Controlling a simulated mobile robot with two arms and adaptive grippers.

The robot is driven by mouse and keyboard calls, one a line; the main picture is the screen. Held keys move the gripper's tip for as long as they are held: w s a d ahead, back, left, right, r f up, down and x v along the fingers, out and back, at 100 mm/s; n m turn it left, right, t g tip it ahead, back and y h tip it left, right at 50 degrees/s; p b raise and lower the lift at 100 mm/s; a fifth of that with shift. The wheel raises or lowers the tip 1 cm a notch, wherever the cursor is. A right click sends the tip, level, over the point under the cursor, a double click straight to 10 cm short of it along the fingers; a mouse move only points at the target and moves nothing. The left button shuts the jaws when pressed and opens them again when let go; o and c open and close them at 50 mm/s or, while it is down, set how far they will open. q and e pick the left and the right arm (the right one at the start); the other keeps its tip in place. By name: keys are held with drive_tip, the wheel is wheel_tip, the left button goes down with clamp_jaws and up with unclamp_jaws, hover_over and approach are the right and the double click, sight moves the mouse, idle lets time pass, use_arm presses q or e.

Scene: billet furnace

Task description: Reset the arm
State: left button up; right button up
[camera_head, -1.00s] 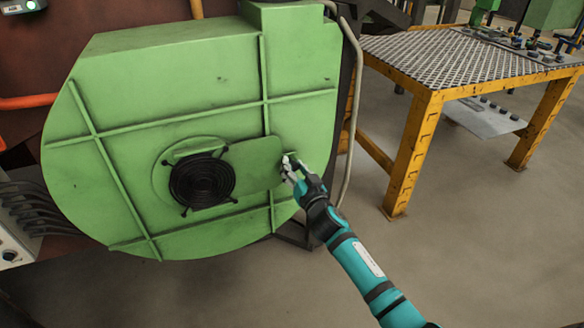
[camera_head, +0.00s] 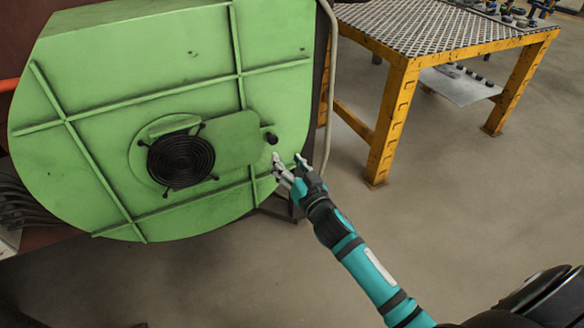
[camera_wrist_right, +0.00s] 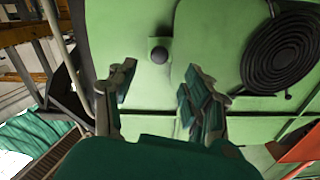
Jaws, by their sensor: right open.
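My right gripper (camera_head: 288,162) is open and empty, in front of the lower right part of the green furnace housing (camera_head: 90,90). A small black knob (camera_head: 271,139) sticks out of the housing just above and left of the fingers. The right wrist view shows the same knob (camera_wrist_right: 159,54) beyond the gap between the open fingers (camera_wrist_right: 160,90), apart from both. A green plate (camera_head: 232,137) lies left of the knob, beside a round black fan grille (camera_head: 181,160). My left gripper is not in view.
A yellow table (camera_head: 399,103) with a metal mesh top stands at the upper right. A grey hose (camera_head: 333,75) runs down the housing's right edge. The floor (camera_head: 450,210) right of my right arm is clear.

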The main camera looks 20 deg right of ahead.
drive_tip(key=shift+s, duration=1.1)
